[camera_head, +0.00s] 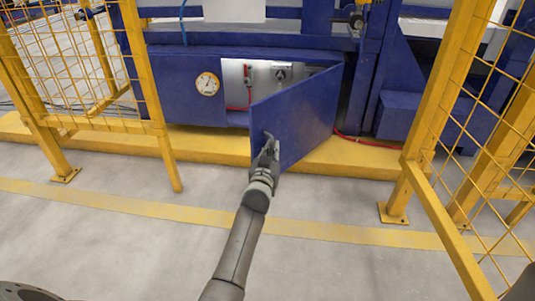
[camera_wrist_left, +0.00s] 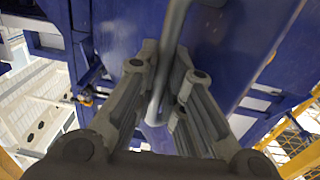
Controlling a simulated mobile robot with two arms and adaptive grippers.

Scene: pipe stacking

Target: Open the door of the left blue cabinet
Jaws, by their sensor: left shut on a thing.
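The blue cabinet (camera_head: 176,80) stands low at the back, with a round gauge on its front. Its blue door (camera_head: 300,115) is swung well out towards me, hinged at the right. The grey inside of the cabinet shows behind it. My left gripper (camera_head: 268,150) is at the free left edge of the door. In the left wrist view my left gripper (camera_wrist_left: 160,95) is shut on the grey bar handle (camera_wrist_left: 168,60), with a finger on each side. The blue door face fills much of that view. My right gripper is not seen.
Yellow mesh fences stand at the left (camera_head: 90,90) and right (camera_head: 445,120). A raised yellow kerb (camera_head: 215,143) runs along the cabinet's foot. A red hose (camera_head: 365,139) lies on it, right of the door. The grey floor in front is clear.

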